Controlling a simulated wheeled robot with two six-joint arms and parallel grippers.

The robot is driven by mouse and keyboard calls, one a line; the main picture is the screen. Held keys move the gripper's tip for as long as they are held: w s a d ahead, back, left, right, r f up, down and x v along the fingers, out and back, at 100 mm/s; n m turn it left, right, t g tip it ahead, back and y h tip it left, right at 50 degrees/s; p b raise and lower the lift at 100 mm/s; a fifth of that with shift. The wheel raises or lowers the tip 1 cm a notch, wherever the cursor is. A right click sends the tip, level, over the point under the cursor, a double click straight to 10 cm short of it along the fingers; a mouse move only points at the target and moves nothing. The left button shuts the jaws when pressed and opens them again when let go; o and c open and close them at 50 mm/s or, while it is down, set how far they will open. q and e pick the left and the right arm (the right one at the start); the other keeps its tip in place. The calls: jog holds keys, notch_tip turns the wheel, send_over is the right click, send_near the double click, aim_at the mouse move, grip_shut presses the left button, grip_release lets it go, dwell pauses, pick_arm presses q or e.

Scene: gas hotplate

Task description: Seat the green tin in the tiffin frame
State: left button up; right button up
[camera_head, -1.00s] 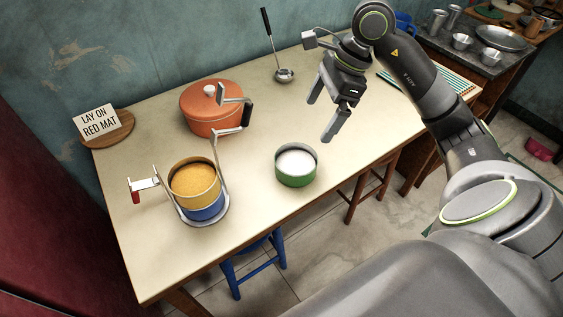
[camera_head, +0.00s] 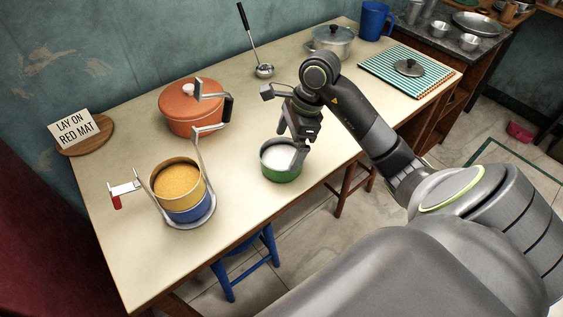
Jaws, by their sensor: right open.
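The green tin (camera_head: 282,173) stands upright on the table, with white contents showing inside its rim. The tiffin frame (camera_head: 197,142) stands to its left; a yellow tin (camera_head: 180,187) with yellow contents sits in it on top of a blue tin (camera_head: 193,214). The frame's upper arm and a red-tipped latch stick out from it. My right gripper (camera_head: 290,152) is open and points down at the green tin, its fingers over the right part of the rim. I cannot tell whether the fingers touch it. My left gripper is not in view.
An orange pot (camera_head: 190,110) stands behind the frame. A sign (camera_head: 79,128) leans on a round wooden board at the far left. A ladle (camera_head: 262,70), a lidded metal pot (camera_head: 333,41), a blue mug (camera_head: 374,20) and a striped mat (camera_head: 390,77) lie toward the back. The table front is clear.

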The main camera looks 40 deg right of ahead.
aim_at(276, 166)
jog(key=x, duration=0.2)
jog(key=a+b+x, duration=0.1)
jog(key=x, duration=0.2)
jog(key=shift+r, duration=0.1)
jog(key=shift+c, duration=0.3)
jog(key=c, duration=0.7)
